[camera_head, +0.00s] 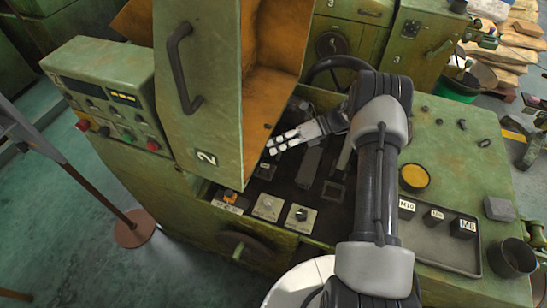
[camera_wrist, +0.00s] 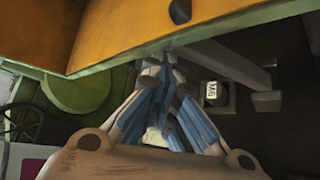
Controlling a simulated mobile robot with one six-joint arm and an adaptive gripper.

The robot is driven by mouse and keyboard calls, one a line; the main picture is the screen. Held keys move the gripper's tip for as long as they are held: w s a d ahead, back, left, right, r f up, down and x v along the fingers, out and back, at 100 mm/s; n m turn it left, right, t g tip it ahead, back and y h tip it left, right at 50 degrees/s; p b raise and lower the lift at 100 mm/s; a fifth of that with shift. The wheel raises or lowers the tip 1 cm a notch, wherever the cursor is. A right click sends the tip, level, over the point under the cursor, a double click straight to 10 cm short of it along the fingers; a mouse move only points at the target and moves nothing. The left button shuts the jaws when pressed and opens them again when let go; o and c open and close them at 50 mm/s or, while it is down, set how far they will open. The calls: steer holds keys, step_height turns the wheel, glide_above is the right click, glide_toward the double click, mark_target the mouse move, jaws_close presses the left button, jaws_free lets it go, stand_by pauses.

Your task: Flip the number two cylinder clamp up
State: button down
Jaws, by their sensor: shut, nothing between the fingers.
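My gripper (camera_head: 272,146) is shut and empty, over the dark recess of the green machine and beside the raised cover (camera_head: 205,100) marked 2. In the wrist view its blue-padded fingers (camera_wrist: 167,58) come together at the tips, close below the cover's lower edge. Grey bar-like parts (camera_head: 309,166) lie in the recess just right of the fingers. A dark grey bar (camera_wrist: 222,62) shows right of the fingertips in the wrist view. I cannot tell for certain which of these parts is the number two cylinder clamp. My arm hides part of the recess.
The cover, orange inside, stands up close to the fingers, with a black handle (camera_head: 178,70). Square-based knobs (camera_head: 300,217) sit at the recess front. A tray (camera_head: 440,246) with labelled blocks and a dark cup (camera_head: 512,258) stand right. A control box (camera_head: 105,95) is left.

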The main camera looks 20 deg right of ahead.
steer(key=w+d+r+b, duration=0.2)
steer(key=w+d+b, duration=0.3)
steer(key=w, duration=0.3)
steer(key=shift+d+r+b, duration=0.35)
steer(key=shift+d+b, duration=0.05)
steer(key=shift+b, duration=0.5)
steer(key=shift+d+r, duration=0.1)
steer(key=shift+r, duration=0.1)
step_height(320, 180, up, 9)
steer(key=shift+s+a+r, duration=0.15)
steer(key=shift+s+a, duration=0.1)
steer(key=shift+s, duration=0.05)
steer(key=shift+r, duration=0.1)
